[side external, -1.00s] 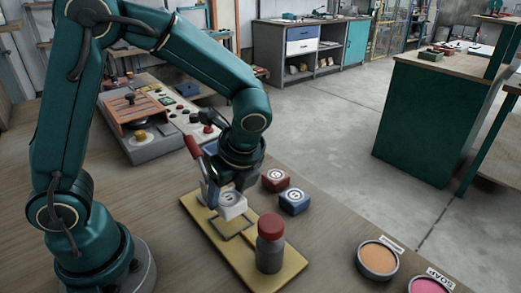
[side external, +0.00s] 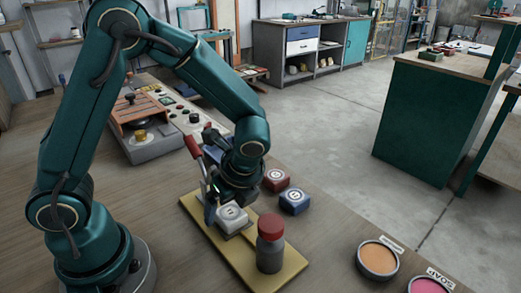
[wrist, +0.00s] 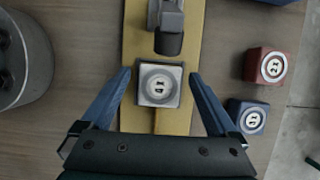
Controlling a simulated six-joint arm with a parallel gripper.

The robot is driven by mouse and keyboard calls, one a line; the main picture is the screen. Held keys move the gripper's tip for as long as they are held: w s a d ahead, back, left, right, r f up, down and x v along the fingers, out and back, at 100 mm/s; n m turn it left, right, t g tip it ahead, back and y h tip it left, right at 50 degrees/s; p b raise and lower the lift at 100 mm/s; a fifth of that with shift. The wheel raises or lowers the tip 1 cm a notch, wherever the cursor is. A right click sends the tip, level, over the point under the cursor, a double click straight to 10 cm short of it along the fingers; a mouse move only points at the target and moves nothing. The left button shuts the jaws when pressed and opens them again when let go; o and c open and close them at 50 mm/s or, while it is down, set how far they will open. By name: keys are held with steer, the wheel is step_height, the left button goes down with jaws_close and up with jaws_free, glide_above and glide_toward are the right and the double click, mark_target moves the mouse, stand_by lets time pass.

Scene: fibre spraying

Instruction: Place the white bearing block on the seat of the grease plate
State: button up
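The white bearing block (side external: 233,218) lies flat on the yellow grease plate (side external: 285,271), over the spot of its dark outlined seat. The block hides most of that seat, so exact alignment is hard to tell. In the wrist view the block (wrist: 159,84) is square to the plate (wrist: 132,30), with its round marked face up. My gripper (wrist: 161,78) is open around the block, with a blue finger on each side and a gap to both. In the side view my gripper (side external: 228,203) is low over the plate.
A clamp with a red handle (side external: 193,147) stands at the plate's far end, close to my gripper. A red-capped grey bottle (side external: 270,245) stands at the near end. A red block (side external: 276,180) and a blue block (side external: 294,201) lie to the right.

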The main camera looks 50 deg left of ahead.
steer(key=v, duration=1.2)
steer(key=s+a+r+n+t+h, duration=0.2)
steer(key=s+n+t+h, duration=0.2)
steer(key=n, duration=1.4)
steer(key=shift+s+t, duration=0.8)
steer(key=shift+s, duration=1.05)
steer(key=shift+r, duration=0.1)
